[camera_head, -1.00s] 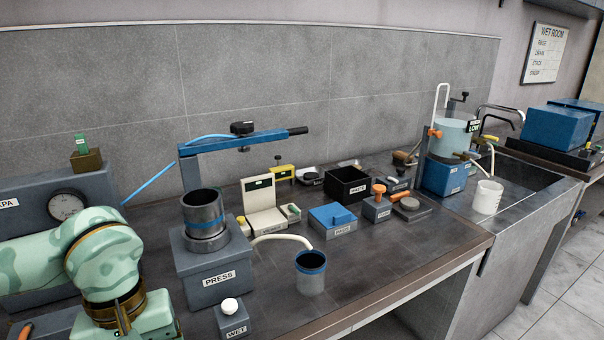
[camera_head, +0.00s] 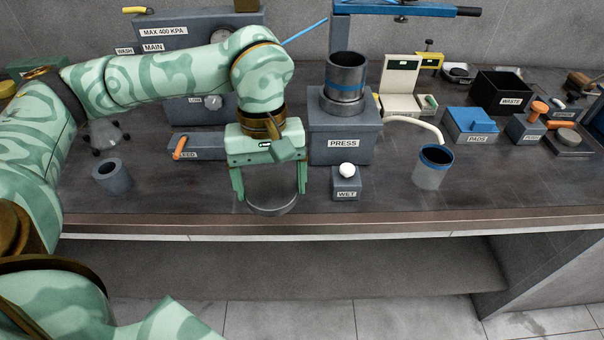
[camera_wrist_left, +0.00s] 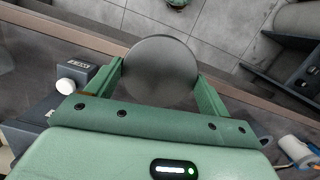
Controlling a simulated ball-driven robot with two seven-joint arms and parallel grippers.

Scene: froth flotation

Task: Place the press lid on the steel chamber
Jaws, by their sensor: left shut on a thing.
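The steel chamber (camera_head: 346,72), a dark open cylinder with a blue band, stands upright on the grey block labelled PRESS (camera_head: 342,142). My left gripper (camera_head: 270,192) is shut on a round grey disc, the press lid (camera_head: 272,209), near the front edge of the bench. The lid is left of and in front of the chamber, apart from it. In the left wrist view the lid (camera_wrist_left: 160,72) sits flat-faced between the two green fingers. Its far side is partly hidden in the head view. My right gripper is not in view.
A blue lever arm (camera_head: 410,9) extends above and behind the chamber. A blue-rimmed cup (camera_head: 433,167) is to the right and a small grey cylinder (camera_head: 112,176) to the left.

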